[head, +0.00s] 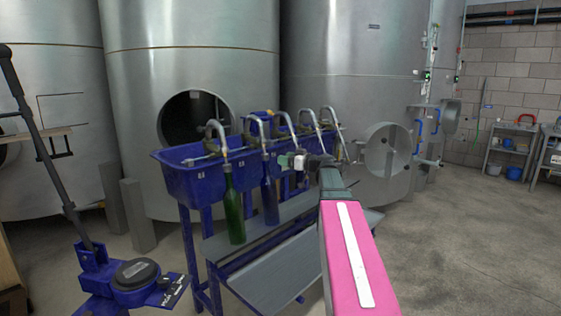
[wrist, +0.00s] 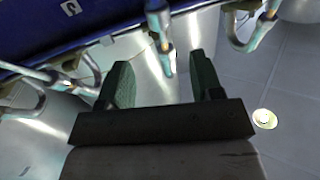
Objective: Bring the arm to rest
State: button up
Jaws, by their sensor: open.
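My gripper (wrist: 160,82) shows in the wrist view with its two green fingers apart and nothing between them. A metal filling spout (wrist: 162,40) of the blue filler lies beyond the fingertips. In the head view my pink arm reaches forward from the lower right, and my gripper (head: 296,162) is at its far end, beside the blue filler trough (head: 190,180) and its row of curved spouts. The fingers are small there, and I cannot tell whether they touch a spout.
A green bottle (head: 234,212) and a dark blue bottle (head: 270,200) stand under spouts on the filler's grey shelf (head: 270,288). Large steel tanks (head: 190,70) stand behind. A blue corking stand (head: 130,280) is at the lower left. The floor (head: 460,240) at right is clear.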

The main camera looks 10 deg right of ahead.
jog(key=s+a+f+m+g+h, duration=0.1)
jog(key=s+a+f+g+h, duration=0.2)
jog(key=f, duration=0.5)
jog(key=s+a+f+m+g, duration=0.2)
jog(key=s+a+f, duration=0.15)
jog(key=f, duration=0.45)
jog(key=s+a+f+m+g+h, duration=0.1)
jog(key=s+a+f+g+h, duration=0.2)
jog(key=f, duration=0.6)
jog(key=s+d+f+m+g+h, duration=0.1)
jog(key=s+f+m+g+h, duration=0.3)
jog(key=s+f, duration=1.1)
jog(key=s+h, duration=0.3)
jog(key=shift+d+f+m+g, duration=0.2)
jog(key=shift+f+m+g, duration=0.1)
jog(key=shift+f+m, duration=0.1)
